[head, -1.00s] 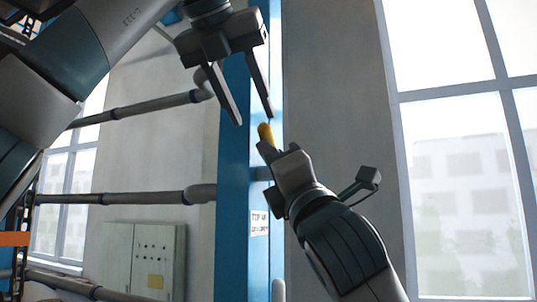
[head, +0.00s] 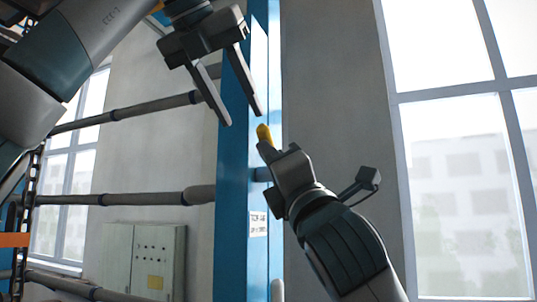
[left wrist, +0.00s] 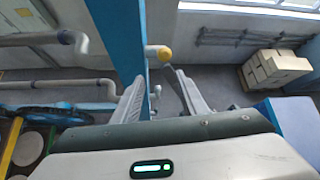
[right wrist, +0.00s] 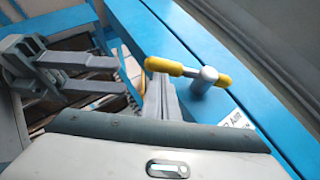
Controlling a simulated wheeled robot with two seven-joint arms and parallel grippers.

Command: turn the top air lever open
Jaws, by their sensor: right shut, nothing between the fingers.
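The top air lever has yellow ends on a grey hub and sits on the blue column. In the right wrist view the lever (right wrist: 207,75) lies across the column, its left end over the edge. One yellow end (head: 264,133) shows in the head view. It also shows in the left wrist view (left wrist: 160,52), ahead of the fingers. My left gripper (head: 243,119) is open and empty, above and left of that end. My right gripper (head: 268,147) is shut and empty at the lever's yellow end; its fingertips (right wrist: 160,78) appear close below it, contact unclear.
The blue column (head: 232,190) runs upright with a white label (head: 258,223) below the lever. Grey pipes (head: 150,197) and a control cabinet (head: 146,262) are at left. In the left wrist view, boxes (left wrist: 275,66) stand on the floor at right.

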